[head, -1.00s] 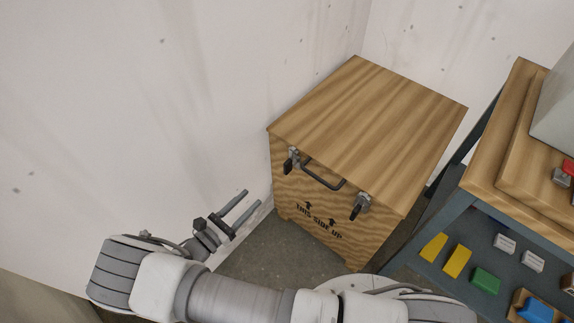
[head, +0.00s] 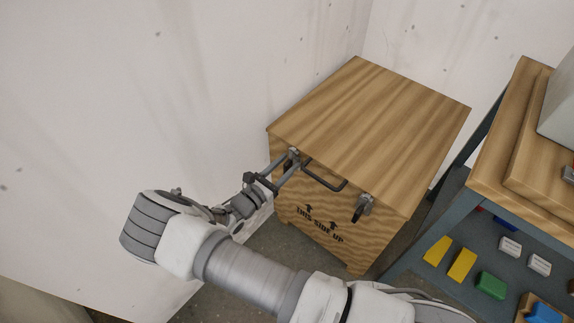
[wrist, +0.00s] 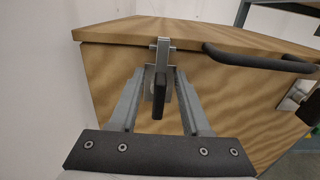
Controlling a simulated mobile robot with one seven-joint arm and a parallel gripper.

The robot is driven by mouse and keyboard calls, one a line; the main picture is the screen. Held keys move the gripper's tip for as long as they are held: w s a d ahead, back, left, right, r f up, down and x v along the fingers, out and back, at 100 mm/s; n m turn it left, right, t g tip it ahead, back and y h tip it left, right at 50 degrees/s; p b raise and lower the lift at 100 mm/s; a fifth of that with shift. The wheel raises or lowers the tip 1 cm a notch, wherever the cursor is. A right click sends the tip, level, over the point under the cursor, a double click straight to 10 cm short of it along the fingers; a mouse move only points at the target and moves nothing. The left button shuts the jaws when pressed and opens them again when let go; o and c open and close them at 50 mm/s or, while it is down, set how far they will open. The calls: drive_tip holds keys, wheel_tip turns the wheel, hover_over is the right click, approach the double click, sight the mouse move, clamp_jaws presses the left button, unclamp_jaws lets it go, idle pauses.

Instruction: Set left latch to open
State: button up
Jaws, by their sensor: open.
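The left latch (wrist: 160,82) is on the front of the wooden crate (head: 372,110), just under the lid edge. In the wrist view it has a grey metal plate and hook with a dark handle hanging straight down. My gripper (head: 289,164) is open at the latch. In the wrist view its two fingers (wrist: 158,95) stand on either side of the dark handle, with visible gaps. In the head view my fingers partly hide this latch. Whether the fingers touch the crate front I cannot tell.
A dark bar handle (head: 324,178) sits right of the latch, and the right latch (head: 362,207) hangs beyond it. A white wall is close on the left. A workbench (head: 492,190) with coloured blocks on its shelf stands to the right.

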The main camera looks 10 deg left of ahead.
drive_tip(key=shift+w+d, duration=0.15)
drive_tip(key=shift+w, duration=0.05)
clamp_jaws()
